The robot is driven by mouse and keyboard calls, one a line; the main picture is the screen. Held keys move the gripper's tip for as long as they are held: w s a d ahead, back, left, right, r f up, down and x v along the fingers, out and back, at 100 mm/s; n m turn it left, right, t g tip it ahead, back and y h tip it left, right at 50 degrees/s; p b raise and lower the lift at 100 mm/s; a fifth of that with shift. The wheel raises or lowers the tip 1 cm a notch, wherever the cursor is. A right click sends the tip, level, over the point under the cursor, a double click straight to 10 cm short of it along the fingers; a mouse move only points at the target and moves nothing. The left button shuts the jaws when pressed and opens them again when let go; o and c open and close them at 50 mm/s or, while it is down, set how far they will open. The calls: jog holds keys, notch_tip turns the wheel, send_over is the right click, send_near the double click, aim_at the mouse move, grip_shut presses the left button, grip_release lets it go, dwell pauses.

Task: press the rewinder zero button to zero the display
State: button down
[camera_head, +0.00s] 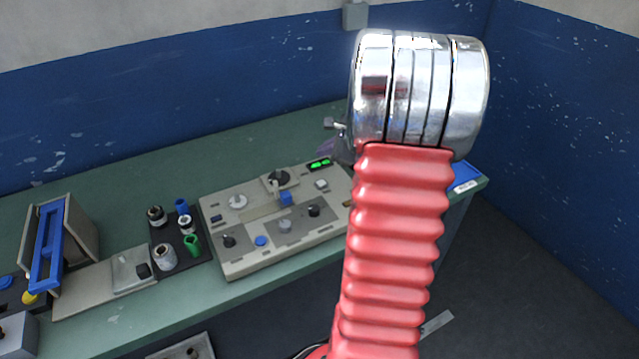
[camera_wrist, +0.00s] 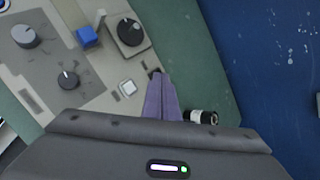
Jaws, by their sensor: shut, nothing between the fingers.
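The grey control panel (camera_head: 234,258) lies on the green bench, with a lit green display (camera_head: 319,164) at its back right. A pale square button (camera_head: 321,184) sits just in front of the display; it also shows in the wrist view (camera_wrist: 128,87). No label is readable, so I cannot confirm which button is the rewinder zero. My gripper (camera_wrist: 158,76) is shut and empty, its purple fingers over the panel's edge beside the pale button. A dark piece at the fingertips may be the display's edge; the fingers hide the rest. My arm hides the panel's right end in the head view.
A black-knobbed dial (camera_wrist: 130,31), a blue block (camera_wrist: 87,37) and a grey knob (camera_wrist: 24,36) stand up from the panel. A black-and-white cylinder (camera_wrist: 201,117) is right of the fingers. A dark tray (camera_head: 168,229) of small parts is left of the panel.

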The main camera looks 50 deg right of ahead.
aim_at(324, 185)
jog(key=shift+f, duration=4.4)
jog(key=shift+f, duration=0.15)
jog(key=shift+f, duration=0.25)
jog(key=shift+f, duration=0.45)
jog(key=shift+r, duration=0.9)
